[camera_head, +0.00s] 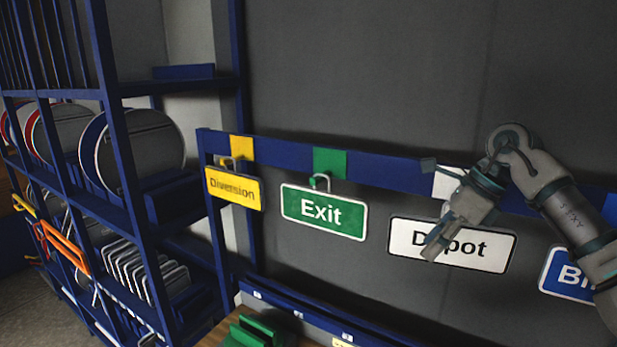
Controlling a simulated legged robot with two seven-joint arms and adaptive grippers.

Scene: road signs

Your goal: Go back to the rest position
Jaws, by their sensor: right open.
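My right arm comes in from the right. My right gripper (436,246) is open and points down and left in front of the white Depot sign (483,247), hiding part of its lettering. I cannot tell whether it touches the sign. A yellow Diversion sign (233,189), a green Exit sign (323,212) and a blue sign (568,277), partly cut off by my arm and the frame edge, hang in the same row. My left gripper is not in view.
A blue rail (385,170) with coloured patches runs above the signs. A blue shelf rack (140,200) on the left holds round signs (145,148) and several stacked plates (140,270). Green pieces (255,331) lie at the bottom. The grey wall (370,70) above the rail is clear.

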